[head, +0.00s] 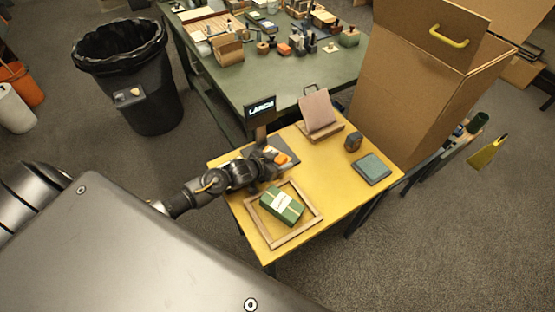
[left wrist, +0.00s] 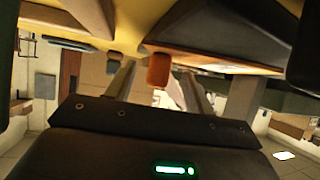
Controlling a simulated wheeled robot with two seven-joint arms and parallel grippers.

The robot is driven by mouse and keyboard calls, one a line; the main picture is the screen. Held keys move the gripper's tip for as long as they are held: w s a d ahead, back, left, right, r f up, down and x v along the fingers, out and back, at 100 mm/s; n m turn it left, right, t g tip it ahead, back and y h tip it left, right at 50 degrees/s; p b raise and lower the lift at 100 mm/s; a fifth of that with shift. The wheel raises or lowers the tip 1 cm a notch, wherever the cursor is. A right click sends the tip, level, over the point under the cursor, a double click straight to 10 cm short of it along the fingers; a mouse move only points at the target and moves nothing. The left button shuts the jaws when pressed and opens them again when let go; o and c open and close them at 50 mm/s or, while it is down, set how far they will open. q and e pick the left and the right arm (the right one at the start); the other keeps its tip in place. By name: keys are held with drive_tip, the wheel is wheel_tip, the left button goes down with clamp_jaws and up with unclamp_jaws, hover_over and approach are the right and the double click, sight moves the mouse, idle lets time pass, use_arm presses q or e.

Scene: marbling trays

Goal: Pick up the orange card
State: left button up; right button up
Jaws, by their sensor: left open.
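A small orange card (head: 282,158) lies at the dark tray (head: 287,166) near the far left edge of the yellow table, with pale pieces beside it. My left gripper (head: 273,166) is low over that table edge, right by the card. In the left wrist view the card (left wrist: 158,70) shows as a rounded orange block beyond and between the two spread fingers of the gripper (left wrist: 158,85). The fingers look open, and I cannot tell whether they touch it. The wrist partly hides the tray in the head view. My right gripper is not in view.
On the yellow table (head: 340,190), a wooden frame (head: 313,204) surrounds a green bundle (head: 282,205). A LARCH sign (head: 261,106), a pink panel on a stand (head: 318,112), a dark block (head: 353,142) and a grey-green pad (head: 371,168) stand around. A tall cardboard box (head: 415,90) rises behind.

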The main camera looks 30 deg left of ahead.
use_arm(q)
drive_tip(key=shift+f, duration=0.1)
clamp_jaws()
idle(0.3)
drive_tip(key=shift+w+r, duration=0.1)
drive_tip(key=shift+r, duration=0.35)
wheel_tip(320, 180, up, 3)
drive_tip(key=shift+f, duration=0.2)
drive_tip(key=s+a+r, duration=0.9)
drive_tip(key=s+r, duration=0.1)
drive_tip(key=s, duration=0.1)
drive_tip(key=s+d+r+m+h, duration=0.1)
drive_tip(key=d+r, duration=0.1)
drive_tip(key=d, duration=0.4)
drive_tip(key=s+d+r+m+g+h, duration=0.1)
drive_tip(key=d+r, duration=0.1)
drive_tip(key=d, duration=0.5)
drive_tip(key=shift+d+r+b, duration=0.15)
drive_tip(key=shift+r+b, duration=0.1)
drive_tip(key=shift+b, duration=0.2)
